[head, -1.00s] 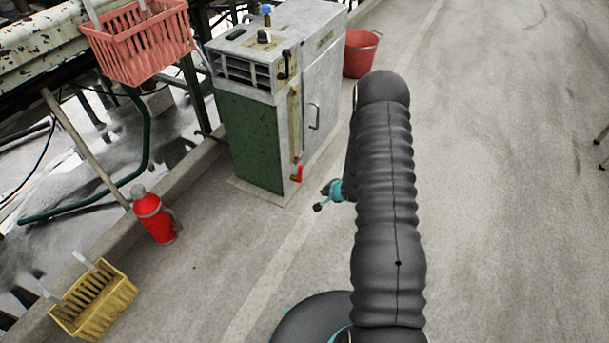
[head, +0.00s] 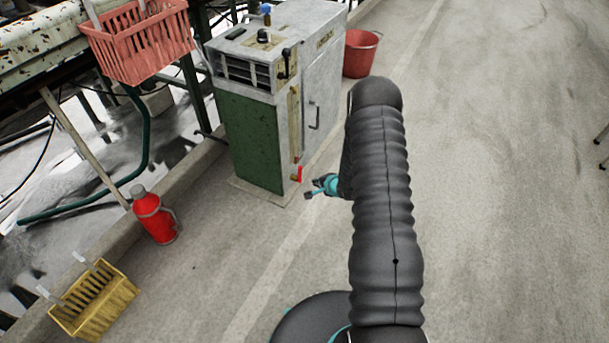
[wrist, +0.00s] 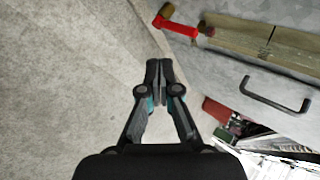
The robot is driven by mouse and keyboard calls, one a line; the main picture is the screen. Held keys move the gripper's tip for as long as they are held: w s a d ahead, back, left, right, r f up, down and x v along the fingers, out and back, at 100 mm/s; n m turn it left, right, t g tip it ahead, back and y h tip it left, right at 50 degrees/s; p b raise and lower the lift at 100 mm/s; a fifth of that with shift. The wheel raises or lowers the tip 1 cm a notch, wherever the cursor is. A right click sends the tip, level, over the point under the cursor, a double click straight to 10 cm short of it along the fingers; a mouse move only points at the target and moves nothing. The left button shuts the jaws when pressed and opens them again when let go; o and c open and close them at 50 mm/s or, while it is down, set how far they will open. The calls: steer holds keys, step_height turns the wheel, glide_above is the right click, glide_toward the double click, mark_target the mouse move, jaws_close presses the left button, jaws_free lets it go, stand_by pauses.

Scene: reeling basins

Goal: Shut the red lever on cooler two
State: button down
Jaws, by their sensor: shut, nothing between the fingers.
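The cooler is a grey cabinet with a green side panel (head: 248,140). Its label (head: 324,40) is too small to read. The red lever (head: 298,174) sits low on its front, below a brass-coloured strip. In the wrist view the red lever (wrist: 178,27) shows at the top, beyond my fingertips, beside a small brown fitting (wrist: 167,10). My gripper (head: 309,189) is just right of and below the lever in the head view, apart from it. In the wrist view my gripper (wrist: 159,66) has its fingers together, with nothing between them.
A dark door handle (wrist: 272,98) sticks out of the cabinet, right of my gripper in the wrist view. A red bucket (head: 361,53) stands behind the cabinet. A red flask (head: 153,216) and yellow basket (head: 93,300) are at left.

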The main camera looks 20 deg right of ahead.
mark_target(299, 173)
steer(key=w+a+f, duration=0.2)
steer(key=w+f, duration=0.2)
steer(key=w, duration=0.5)
steer(key=shift+w+a+f, duration=0.15)
steer(key=shift+a+f, duration=0.15)
steer(key=shift+f, duration=0.1)
